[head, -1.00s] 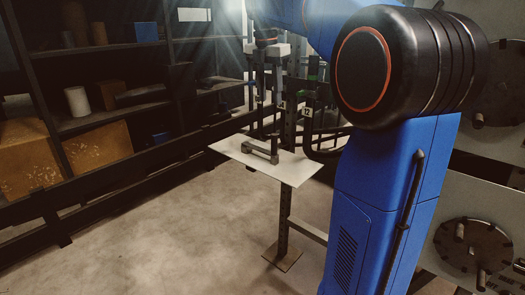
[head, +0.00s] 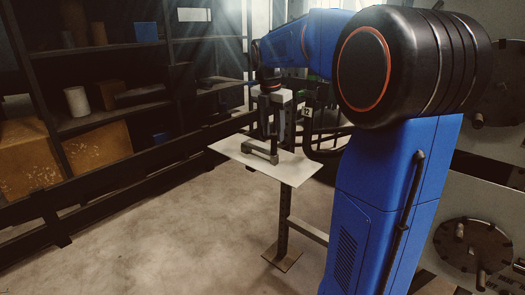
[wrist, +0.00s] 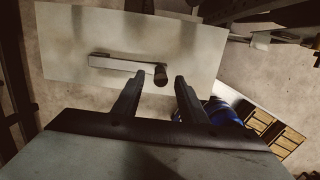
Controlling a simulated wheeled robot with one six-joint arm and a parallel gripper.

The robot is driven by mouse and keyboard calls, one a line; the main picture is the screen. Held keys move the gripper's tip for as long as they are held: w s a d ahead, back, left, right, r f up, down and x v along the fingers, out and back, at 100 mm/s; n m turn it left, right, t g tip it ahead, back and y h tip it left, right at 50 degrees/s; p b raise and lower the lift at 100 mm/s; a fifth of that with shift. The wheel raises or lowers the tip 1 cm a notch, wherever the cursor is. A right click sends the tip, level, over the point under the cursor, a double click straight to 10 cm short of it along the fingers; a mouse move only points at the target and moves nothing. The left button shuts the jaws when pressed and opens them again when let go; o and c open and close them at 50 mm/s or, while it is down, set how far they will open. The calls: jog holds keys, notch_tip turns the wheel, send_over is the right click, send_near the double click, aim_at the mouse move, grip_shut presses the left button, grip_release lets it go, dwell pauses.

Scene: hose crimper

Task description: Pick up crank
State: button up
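The crank (head: 260,153) lies on the small pale plate (head: 232,150) on top of a stand. It is a grey bar with a dark upright handle at one end. In the wrist view the crank (wrist: 120,64) lies across the plate (wrist: 70,30), and its dark handle (wrist: 161,75) shows just beyond the space between my fingertips. My gripper (head: 272,125) points down above the handle end in the head view. In the wrist view my gripper (wrist: 158,78) has its two fingers apart, with nothing held. In the head view the fingers partly hide the handle.
Dark shelves with boxes (head: 100,143) and cylinders (head: 77,101) stand at the left. Dark racks with bent tubes (head: 325,140) stand close behind the plate. Grey panels with a round flange (head: 472,246) are at the right. The floor (head: 190,220) in front is clear.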

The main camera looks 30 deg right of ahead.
aim_at(274, 135)
jog(key=shift+d+f, duration=0.15)
jog(key=shift+f, duration=0.65)
jog(key=shift+d+f, duration=0.1)
jog(key=shift+f, duration=0.7)
grip_shut()
jog(key=shift+w+r, duration=0.1)
notch_tip(274, 135, up, 10)
jog(key=shift+f, duration=0.1)
